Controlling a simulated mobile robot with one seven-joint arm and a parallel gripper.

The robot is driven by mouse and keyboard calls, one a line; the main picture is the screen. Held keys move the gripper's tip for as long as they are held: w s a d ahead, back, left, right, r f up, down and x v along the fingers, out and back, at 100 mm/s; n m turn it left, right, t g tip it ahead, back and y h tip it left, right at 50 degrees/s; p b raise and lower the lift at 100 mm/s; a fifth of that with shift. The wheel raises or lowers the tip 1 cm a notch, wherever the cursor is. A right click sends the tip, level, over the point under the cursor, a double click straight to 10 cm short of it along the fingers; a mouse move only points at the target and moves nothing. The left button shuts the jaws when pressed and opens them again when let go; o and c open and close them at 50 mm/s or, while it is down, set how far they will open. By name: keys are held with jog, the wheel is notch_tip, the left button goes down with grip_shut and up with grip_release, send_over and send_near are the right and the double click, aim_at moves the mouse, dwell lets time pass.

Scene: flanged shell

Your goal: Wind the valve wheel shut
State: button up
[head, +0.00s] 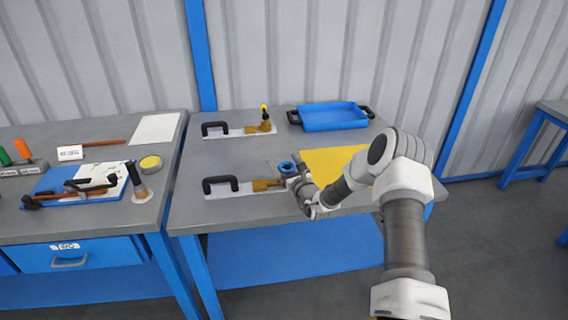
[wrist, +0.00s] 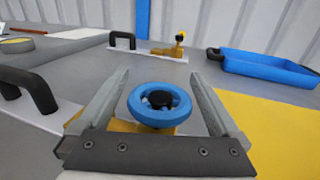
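The valve wheel (head: 287,168) is a small blue ring on a brass valve body (head: 265,185), mounted on a white plate (head: 232,192) with a black handle. In the wrist view the blue wheel (wrist: 160,105) with its dark hub lies between the two fingers of my gripper (wrist: 158,88). The fingers are spread apart, with a gap visible on each side of the wheel. In the head view my gripper (head: 294,178) is right at the wheel, and my wrist hides part of the valve.
A second brass valve (head: 262,127) with a yellow-topped knob stands behind on its own plate. A blue tray (head: 333,116) with black handles is at the back. A yellow mat (head: 330,160) lies right of the valve. A left bench (head: 90,215) holds tools.

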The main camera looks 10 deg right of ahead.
jog(key=c, duration=1.2)
